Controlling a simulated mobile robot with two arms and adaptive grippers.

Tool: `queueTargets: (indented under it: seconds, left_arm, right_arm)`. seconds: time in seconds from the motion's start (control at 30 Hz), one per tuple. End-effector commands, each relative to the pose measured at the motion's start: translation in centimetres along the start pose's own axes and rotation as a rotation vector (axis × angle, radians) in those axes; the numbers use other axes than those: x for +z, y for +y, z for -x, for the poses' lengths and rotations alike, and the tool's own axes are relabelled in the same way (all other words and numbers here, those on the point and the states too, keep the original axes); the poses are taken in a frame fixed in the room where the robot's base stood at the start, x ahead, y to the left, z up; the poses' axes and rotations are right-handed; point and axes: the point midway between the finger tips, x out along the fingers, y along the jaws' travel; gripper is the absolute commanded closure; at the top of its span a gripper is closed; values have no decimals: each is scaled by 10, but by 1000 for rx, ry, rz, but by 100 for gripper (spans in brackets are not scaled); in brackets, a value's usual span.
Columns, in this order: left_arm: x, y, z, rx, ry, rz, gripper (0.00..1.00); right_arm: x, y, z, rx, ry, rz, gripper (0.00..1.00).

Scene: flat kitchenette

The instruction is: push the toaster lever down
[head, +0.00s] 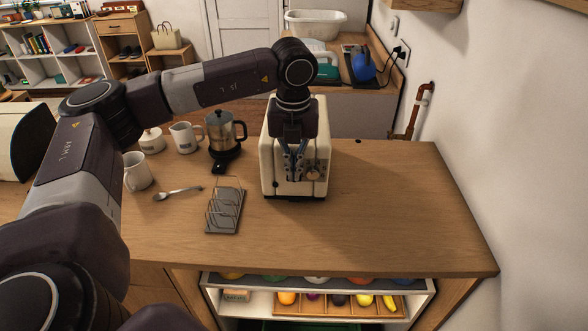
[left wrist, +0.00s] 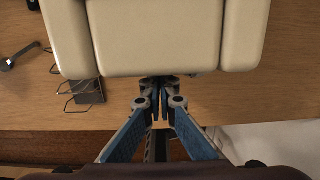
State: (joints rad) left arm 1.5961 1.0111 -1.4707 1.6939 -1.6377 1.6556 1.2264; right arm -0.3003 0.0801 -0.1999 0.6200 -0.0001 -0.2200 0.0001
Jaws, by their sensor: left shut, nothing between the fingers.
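The cream toaster (head: 268,150) stands upright on the wooden counter, with its narrow front end toward me. It fills the top of the left wrist view (left wrist: 155,40). My left gripper (head: 295,176) points down at that front end, beside a round knob (head: 314,174). Its fingers are shut with nothing between them. In the left wrist view the fingertips (left wrist: 160,88) are close to the toaster's front edge; I cannot tell whether they touch. The lever is not clearly visible; the gripper covers part of the front. My right gripper is not in view.
A metal toast rack (head: 225,208) and a spoon (head: 178,193) lie left of the toaster. A coffee maker (head: 224,135) and white mugs (head: 137,172) stand farther left. The counter (head: 400,215) is clear on the right, up to the wall. An open shelf below holds fruit.

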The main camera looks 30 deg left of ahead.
Motion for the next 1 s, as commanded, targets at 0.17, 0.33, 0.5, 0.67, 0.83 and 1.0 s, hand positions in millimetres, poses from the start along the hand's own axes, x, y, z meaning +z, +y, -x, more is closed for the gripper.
queueTargets:
  seconds: [0.17,0.33,0.5,0.67,0.83,1.0]
  left_arm:
    - [-1,0,-9,0,1,0,100]
    - [-9,0,-5,-1,1,-3,100]
    - [-28,0,3,0,0,-1,100]
    - [-30,0,4,1,1,0,100]
    - [-30,0,5,1,1,0,100]
    - [-29,-1,20,-2,-1,0,100]
  right_arm:
    - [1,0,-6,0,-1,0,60]
    - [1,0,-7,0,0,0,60]
    - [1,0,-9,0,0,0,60]
    - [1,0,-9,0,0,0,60]
    - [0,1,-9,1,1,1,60]
    - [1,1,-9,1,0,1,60]
